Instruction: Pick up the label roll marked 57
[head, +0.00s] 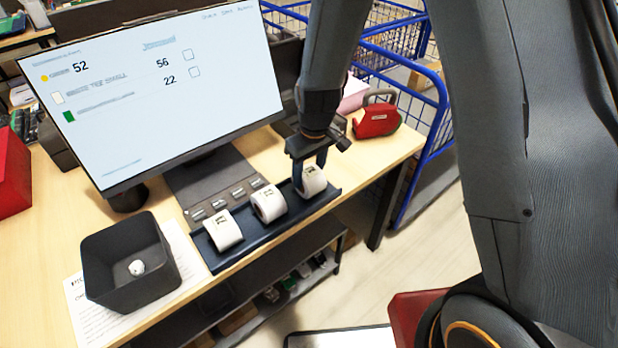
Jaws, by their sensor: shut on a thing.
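Three white label rolls stand in a row on a dark tray (262,236) at the front edge of the wooden table. They are the left roll (223,231), the middle roll (269,204) and the right roll (314,183). Each has small dark marks that I cannot read, so I cannot tell which one is marked 57. My gripper (310,177) points down over the right roll and is shut on it. The roll still appears to be at tray level. Part of it is hidden behind a finger.
A monitor (165,90) stands behind the tray. A red device (377,121) sits at the table's right end, by a blue cart (440,95).

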